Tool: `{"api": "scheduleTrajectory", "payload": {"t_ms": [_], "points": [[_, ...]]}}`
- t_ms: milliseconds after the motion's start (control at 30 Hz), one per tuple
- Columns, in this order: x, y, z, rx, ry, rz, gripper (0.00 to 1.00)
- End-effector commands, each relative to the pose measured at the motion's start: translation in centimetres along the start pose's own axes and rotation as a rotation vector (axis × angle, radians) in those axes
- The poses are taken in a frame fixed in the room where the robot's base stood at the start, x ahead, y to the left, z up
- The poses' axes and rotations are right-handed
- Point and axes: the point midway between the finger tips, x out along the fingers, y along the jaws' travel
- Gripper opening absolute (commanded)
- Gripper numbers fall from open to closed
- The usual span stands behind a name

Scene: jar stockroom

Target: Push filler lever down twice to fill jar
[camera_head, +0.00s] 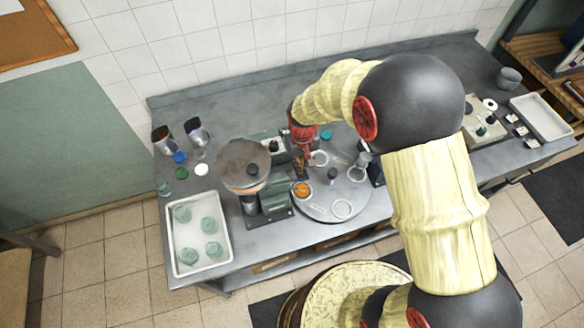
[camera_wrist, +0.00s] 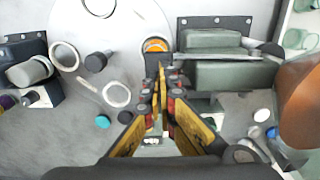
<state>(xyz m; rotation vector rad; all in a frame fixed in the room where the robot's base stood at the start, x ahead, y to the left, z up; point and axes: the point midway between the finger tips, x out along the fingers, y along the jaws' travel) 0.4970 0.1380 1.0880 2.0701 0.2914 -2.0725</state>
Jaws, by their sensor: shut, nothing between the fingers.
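The filler (camera_head: 270,200) stands left of centre on the bench, a green machine with a round brown-topped hopper (camera_head: 243,160). Its green body (camera_wrist: 230,72) fills the right of centre in the wrist view. A jar with orange contents (camera_head: 301,190) sits at the edge of the grey turntable (camera_head: 318,207), beside the filler; its orange top (camera_wrist: 155,45) lies just beyond my fingertips in the wrist view. My gripper (camera_head: 301,174) is shut and empty, pointing down beside the filler body; its fingertips (camera_wrist: 163,78) show close to it.
A white tray (camera_head: 176,252) with several pale green jars stands at the bench's left end. Two tilted dark cups and coloured lids lie behind it. Empty rings (camera_wrist: 117,95) and a dark knob (camera_wrist: 97,62) are on the turntable. Another tray (camera_head: 543,118) is far right.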

Motion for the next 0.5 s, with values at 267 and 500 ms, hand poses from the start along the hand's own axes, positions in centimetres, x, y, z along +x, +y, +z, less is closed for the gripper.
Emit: {"api": "scheduleTrajectory", "payload": {"t_ms": [267,500], "points": [[-2.0,0.0,0.0,0.0,0.001,0.0,0.0],[-3.5,0.0,0.0,0.0,0.001,0.0,0.0]]}}
